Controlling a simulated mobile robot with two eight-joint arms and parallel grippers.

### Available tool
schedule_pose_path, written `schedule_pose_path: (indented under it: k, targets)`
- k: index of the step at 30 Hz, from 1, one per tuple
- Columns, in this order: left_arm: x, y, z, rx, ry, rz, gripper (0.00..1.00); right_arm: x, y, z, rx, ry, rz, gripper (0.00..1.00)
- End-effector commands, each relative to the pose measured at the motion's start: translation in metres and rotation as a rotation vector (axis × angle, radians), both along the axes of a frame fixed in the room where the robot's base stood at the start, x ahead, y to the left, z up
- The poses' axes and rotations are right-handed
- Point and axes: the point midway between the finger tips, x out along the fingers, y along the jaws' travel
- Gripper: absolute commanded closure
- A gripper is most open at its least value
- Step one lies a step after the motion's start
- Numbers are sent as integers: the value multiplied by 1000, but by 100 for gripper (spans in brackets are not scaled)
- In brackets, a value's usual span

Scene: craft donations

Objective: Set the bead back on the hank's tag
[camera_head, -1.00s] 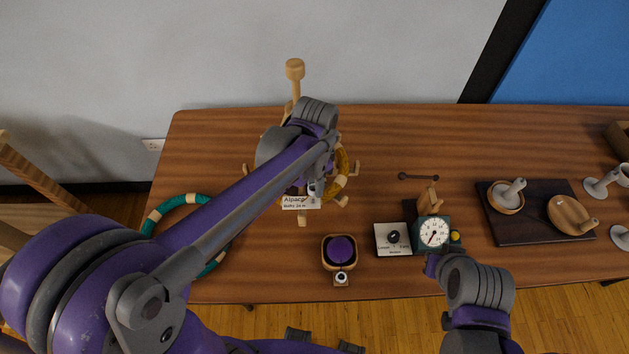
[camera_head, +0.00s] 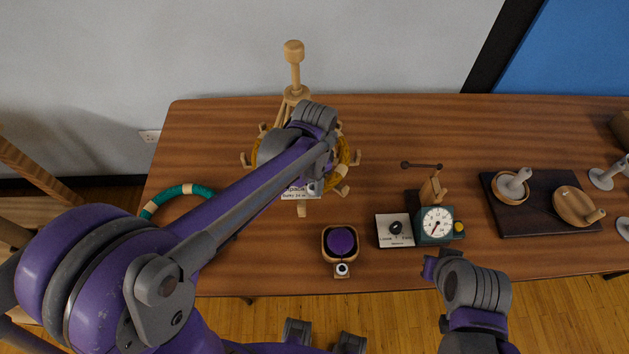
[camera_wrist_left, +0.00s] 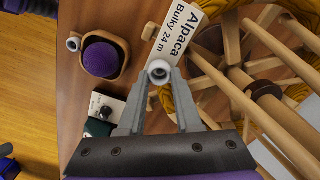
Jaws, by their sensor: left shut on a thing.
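My left gripper (camera_wrist_left: 160,95) is shut on a small pale bead (camera_wrist_left: 159,70) with a dark hole, in the left wrist view. The bead is held at or just over the lower edge of a white tag (camera_wrist_left: 180,35) reading "Alpaca Bulky 24 m". I cannot tell whether bead and tag touch. In the head view the tag (camera_head: 292,194) is partly covered by my left gripper (camera_head: 315,184). The yellow hank (camera_head: 344,155) sits around the pegs of a wooden winder (camera_head: 294,72), largely hidden behind my left arm. My right gripper's fingers are not visible.
A purple cushion (camera_head: 341,241) in a wooden holder has another pale bead (camera_head: 342,269) in front. A teal ring (camera_head: 172,194) lies left. A dark board (camera_head: 540,223) holds wooden bowls.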

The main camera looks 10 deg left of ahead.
Motion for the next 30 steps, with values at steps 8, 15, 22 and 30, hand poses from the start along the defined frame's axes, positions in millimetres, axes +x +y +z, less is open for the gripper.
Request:
schedule_pose_path:
  k: [8, 15, 22, 30]
  targets:
    - [0, 0, 0, 0, 0, 0, 32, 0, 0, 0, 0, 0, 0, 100]
    - [0, 0, 0, 0, 0, 0, 32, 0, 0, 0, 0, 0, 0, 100]
    - [0, 0, 19, -1, -1, 0, 32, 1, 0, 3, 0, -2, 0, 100]
    - [0, 0, 74, 0, -1, 0, 32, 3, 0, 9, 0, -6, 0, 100]
